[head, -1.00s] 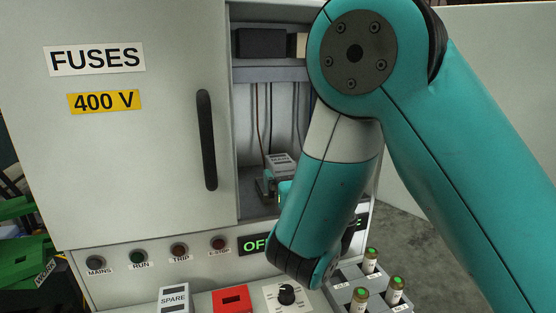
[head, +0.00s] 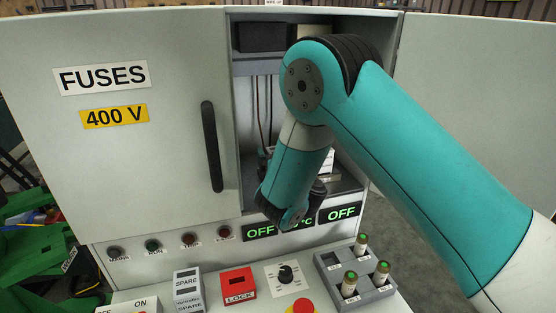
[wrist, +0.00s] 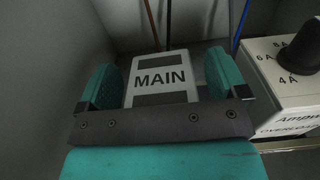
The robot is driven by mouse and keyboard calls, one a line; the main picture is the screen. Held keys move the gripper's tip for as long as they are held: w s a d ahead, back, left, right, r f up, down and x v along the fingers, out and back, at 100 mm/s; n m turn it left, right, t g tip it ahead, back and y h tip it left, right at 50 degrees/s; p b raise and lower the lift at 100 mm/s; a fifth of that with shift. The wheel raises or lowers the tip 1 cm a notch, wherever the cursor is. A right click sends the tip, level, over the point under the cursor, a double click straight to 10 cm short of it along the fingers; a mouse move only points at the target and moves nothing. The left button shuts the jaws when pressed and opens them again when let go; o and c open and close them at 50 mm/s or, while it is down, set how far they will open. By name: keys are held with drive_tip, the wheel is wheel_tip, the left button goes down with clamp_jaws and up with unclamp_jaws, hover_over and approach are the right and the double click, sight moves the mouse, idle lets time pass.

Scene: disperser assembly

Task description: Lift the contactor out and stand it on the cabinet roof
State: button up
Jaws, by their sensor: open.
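The contactor is taken to be the pale block labelled MAIN (wrist: 160,78), standing inside the cabinet in the wrist view. My gripper (wrist: 161,72) is open, with one teal finger on each side of the block. A narrow gap shows on the left; contact on the right cannot be told. In the head view my arm hides the gripper and most of the block's place. The cabinet (head: 170,190) has its roof seen only as a thin strip along the top edge.
The FUSES door (head: 130,150) with its black handle (head: 211,146) borders the opening on the left. A pale overload unit (wrist: 285,75) with a black knob stands right of the block. Wires (wrist: 237,25) hang behind. A fuse tray (head: 330,268) stands on the front ledge.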

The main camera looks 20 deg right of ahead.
drive_tip(key=shift+c, duration=0.2)
drive_tip(key=c, duration=1.1)
drive_tip(key=shift+c, duration=0.3)
drive_tip(key=shift+r, duration=0.1)
